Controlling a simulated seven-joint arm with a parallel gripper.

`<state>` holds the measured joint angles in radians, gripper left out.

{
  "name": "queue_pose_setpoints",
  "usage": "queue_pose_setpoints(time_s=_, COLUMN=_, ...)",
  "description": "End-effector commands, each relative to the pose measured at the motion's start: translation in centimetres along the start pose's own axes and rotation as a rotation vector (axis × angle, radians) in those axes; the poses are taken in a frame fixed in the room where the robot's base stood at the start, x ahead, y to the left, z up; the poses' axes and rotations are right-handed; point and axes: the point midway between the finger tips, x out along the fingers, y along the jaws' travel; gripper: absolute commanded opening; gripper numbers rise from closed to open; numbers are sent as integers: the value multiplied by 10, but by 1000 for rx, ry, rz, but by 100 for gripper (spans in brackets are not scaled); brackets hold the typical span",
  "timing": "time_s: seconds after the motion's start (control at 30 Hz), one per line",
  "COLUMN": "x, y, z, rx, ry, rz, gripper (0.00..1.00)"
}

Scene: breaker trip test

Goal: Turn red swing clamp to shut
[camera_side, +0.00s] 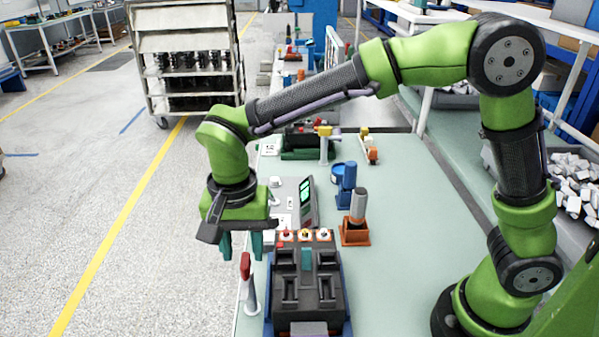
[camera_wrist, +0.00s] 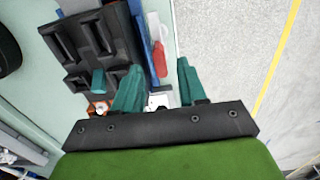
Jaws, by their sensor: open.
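The red swing clamp (camera_side: 245,266) has a red handle on a grey post. It stands at the left edge of the bench, beside the black fixture (camera_side: 281,310). My gripper (camera_side: 241,246) is open, with its teal fingers pointing down just above the red handle. In the wrist view, the red handle (camera_wrist: 159,58) shows between the two fingertips of my gripper (camera_wrist: 157,68), beside the fixture's blue side (camera_wrist: 140,40). I see no clear contact between fingers and handle. The clamp's lower part is partly hidden in the wrist view.
A panel with several knobs (camera_side: 304,236) lies along the fixture's far end. Behind it stand a tester with a green screen (camera_side: 306,200), an orange stand (camera_side: 355,232) and a blue stand (camera_side: 346,185). The floor left of the bench is clear.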

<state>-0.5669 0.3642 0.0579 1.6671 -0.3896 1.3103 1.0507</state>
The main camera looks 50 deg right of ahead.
Motion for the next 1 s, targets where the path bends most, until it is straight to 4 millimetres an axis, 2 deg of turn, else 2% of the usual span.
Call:
queue_pose_setpoints(time_s=0.1, x=18, y=0, z=0, rx=0, ry=0, rz=3, gripper=42)
queue_pose_setpoints(time_s=0.23, x=29, y=0, z=0, rx=-1, ry=-1, rz=1, gripper=42)
queue_pose_setpoints(time_s=0.57, x=34, y=0, z=0, rx=-1, ry=0, rz=-1, gripper=42)
queue_pose_setpoints(time_s=0.6, x=33, y=0, z=0, rx=-1, ry=0, rz=-1, gripper=40)
queue_pose_setpoints(time_s=0.87, x=33, y=0, z=0, rx=-1, ry=0, rz=-1, gripper=0)
queue_pose_setpoints(time_s=1.0, x=33, y=0, z=0, rx=-1, ry=0, rz=-1, gripper=0)
